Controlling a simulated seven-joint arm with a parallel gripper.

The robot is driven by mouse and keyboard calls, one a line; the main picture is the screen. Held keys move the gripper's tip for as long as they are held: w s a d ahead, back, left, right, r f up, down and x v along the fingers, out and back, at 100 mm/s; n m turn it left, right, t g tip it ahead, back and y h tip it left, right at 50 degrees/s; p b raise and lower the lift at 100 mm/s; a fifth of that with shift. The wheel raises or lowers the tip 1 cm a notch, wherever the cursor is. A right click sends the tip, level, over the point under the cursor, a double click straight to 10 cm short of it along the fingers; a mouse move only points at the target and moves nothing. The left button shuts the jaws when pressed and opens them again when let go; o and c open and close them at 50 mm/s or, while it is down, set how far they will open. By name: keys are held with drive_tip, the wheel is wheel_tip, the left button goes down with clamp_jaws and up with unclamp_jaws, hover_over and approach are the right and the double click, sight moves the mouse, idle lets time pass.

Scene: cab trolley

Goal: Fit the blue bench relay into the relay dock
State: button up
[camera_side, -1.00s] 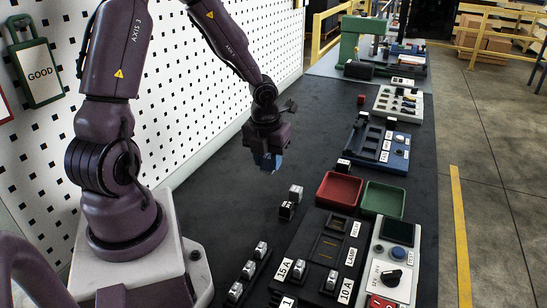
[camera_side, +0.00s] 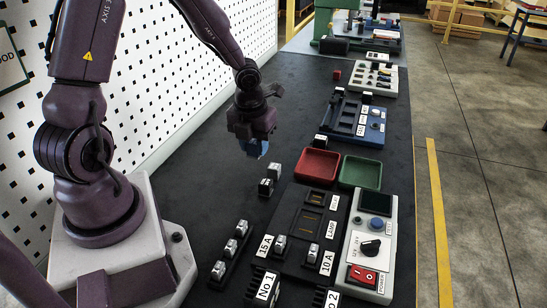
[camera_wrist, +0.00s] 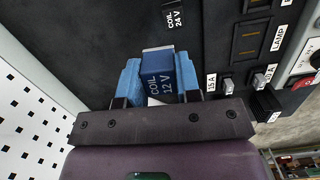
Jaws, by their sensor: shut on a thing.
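The blue relay, marked COIL 12 V (camera_wrist: 158,75), is held between the two light-blue fingertips of my gripper (camera_wrist: 150,85) in the wrist view. In the side view my gripper (camera_side: 254,148) is above the dark bench, left of the red tray, and the relay's blue blends with the fingertips. The black panel (camera_side: 290,232) carries framed recesses with gold contacts. One recess (camera_side: 313,222) is by the LAMP label and also shows in the wrist view (camera_wrist: 250,38). I cannot tell which recess is the relay dock. The relay is apart from the panel.
A dark block marked COIL 24 V (camera_wrist: 175,15) lies near my gripper. A red tray (camera_side: 316,164) and a green tray (camera_side: 360,173) stand behind the panel. Small fuses (camera_side: 230,248) stand at the front left. A switch box (camera_side: 368,245) flanks the panel on the right.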

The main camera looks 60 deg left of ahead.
drive_tip(key=w+d+n, duration=0.5)
drive_tip(key=w, duration=0.1)
drive_tip(key=n+g+h, duration=0.2)
drive_tip(key=n, duration=3)
hover_over(316, 200)
drive_tip(key=shift+w+a+f, duration=0.1)
drive_tip(key=shift+f, duration=2.4)
drive_tip(key=shift+w+a+f, duration=0.1)
drive_tip(key=shift+f, duration=2.4)
drive_tip(key=shift+f, duration=0.25)
